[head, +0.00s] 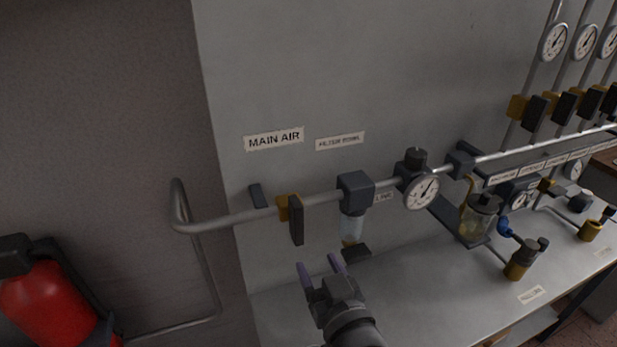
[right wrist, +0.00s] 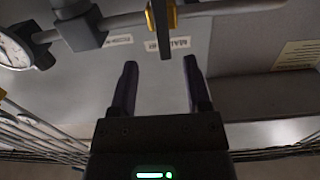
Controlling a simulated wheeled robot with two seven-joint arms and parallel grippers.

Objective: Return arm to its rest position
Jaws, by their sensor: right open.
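My right gripper (head: 322,270) is in the lower middle of the head view, below the main air pipe. Its two dark fingers are apart with nothing between them. In the right wrist view the open fingers (right wrist: 160,85) point toward the grey wall panel, with a valve handle (right wrist: 162,25) beyond them near the top. In the head view this dark handle with a yellow body (head: 296,218) hangs from the pipe, a little above and left of the gripper and apart from it. My left gripper is not in view.
A metal bench (head: 420,290) lies below, with a glass jar (head: 480,217) and brass fittings at right. A red extinguisher (head: 45,305) stands at lower left.

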